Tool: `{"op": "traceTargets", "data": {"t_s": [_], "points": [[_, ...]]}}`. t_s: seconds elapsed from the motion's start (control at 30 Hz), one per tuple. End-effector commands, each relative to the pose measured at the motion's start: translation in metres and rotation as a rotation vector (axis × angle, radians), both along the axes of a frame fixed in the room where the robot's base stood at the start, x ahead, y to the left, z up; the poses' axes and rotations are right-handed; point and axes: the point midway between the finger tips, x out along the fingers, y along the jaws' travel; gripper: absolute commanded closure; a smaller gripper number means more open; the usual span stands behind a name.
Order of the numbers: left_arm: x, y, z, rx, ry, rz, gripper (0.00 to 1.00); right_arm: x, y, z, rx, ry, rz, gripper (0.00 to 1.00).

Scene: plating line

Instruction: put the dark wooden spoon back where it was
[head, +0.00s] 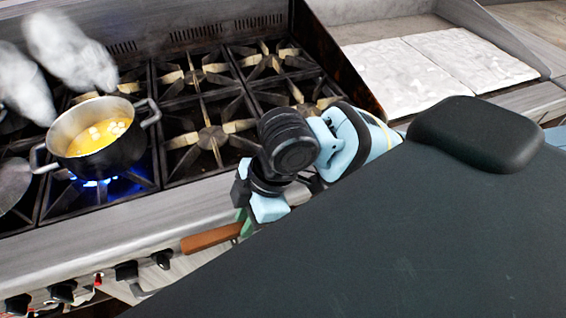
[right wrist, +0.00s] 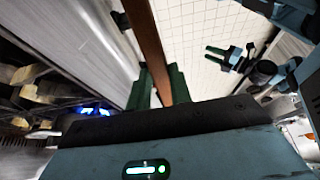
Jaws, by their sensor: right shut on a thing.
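My right gripper (head: 243,224) is shut on a brown wooden handle (head: 208,240), which I take for the dark wooden spoon. It is held in front of the stove's front edge, pointing left in the head view. In the right wrist view the handle (right wrist: 148,45) runs between the green fingers of the right gripper (right wrist: 158,85) and out past the top edge. The spoon's bowl does not show clearly. My left gripper (right wrist: 215,56) shows small in the right wrist view, its two fingers apart and empty.
A steaming pot (head: 98,160) of yellow liquid stands over a lit blue flame on the stove's left. Several burner grates (head: 210,135) to its right are empty. A counter with white slabs (head: 440,70) lies at the upper right. Knobs (head: 127,270) line the stove front.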

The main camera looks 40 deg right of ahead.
Motion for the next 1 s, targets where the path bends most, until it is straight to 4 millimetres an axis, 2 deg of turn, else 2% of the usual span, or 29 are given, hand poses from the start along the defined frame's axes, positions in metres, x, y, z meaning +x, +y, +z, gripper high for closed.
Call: {"op": "traceTargets", "data": {"t_s": [0.17, 0.7, 0.83, 1.0], "points": [[-0.001, 0.001, -0.002, 0.003, 0.004, -0.002, 0.64, 0.011, -0.011, -0.002, -0.001, 0.000, -0.006, 1.00], [-0.006, 0.003, -0.008, 0.008, 0.019, -0.009, 0.64, 0.090, -0.095, -0.012, 0.002, -0.001, -0.007, 1.00], [-0.006, 0.002, -0.007, 0.006, 0.018, -0.007, 0.64, 0.099, -0.105, -0.013, 0.002, -0.002, -0.004, 1.00], [-0.005, 0.000, -0.006, 0.000, 0.015, 0.000, 0.64, 0.102, -0.107, -0.013, 0.001, -0.003, -0.002, 1.00]]}}
